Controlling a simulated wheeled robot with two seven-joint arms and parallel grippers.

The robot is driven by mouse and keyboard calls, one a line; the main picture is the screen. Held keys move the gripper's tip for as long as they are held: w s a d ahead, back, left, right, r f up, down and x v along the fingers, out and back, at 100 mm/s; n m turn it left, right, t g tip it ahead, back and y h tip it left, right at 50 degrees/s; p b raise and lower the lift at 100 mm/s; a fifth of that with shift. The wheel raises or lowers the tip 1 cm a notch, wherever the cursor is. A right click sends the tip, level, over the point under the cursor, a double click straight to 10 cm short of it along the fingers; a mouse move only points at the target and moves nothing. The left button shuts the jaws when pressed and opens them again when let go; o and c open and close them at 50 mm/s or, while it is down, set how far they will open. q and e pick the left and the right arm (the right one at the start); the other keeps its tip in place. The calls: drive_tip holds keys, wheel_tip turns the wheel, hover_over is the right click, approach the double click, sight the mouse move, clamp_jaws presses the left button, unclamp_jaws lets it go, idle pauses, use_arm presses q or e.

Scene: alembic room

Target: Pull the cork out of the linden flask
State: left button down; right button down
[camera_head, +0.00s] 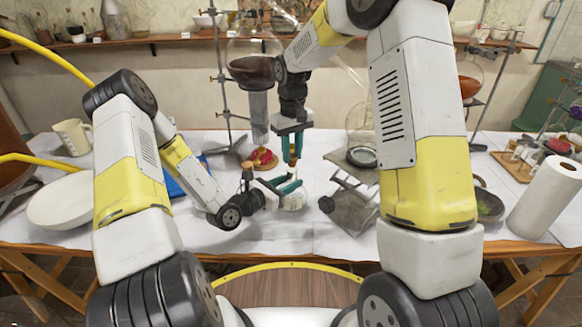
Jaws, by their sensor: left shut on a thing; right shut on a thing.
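A small pale glass flask (294,202), which I take to be the linden flask, stands upright low over the middle of the white-covered table. My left gripper (290,186) reaches in from the left with teal fingers and is shut around the flask's upper part. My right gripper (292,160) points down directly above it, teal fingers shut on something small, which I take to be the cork.
A grey metal holder (352,208) stands close right. A white bowl (62,202) is far left, a paper roll (545,200) far right.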

sight(292, 156)
drive_tip(key=shift+r, duration=0.65)
drive_tip(key=shift+r, duration=0.2)
use_arm(q)
drive_tip(key=c, duration=0.9)
unclamp_jaws()
drive_tip(key=shift+c, duration=0.2)
use_arm(e)
drive_tip(key=shift+r, duration=0.25)
use_arm(q)
drive_tip(key=v, duration=1.2)
use_arm(e)
drive_tip(key=shift+r, duration=1.75)
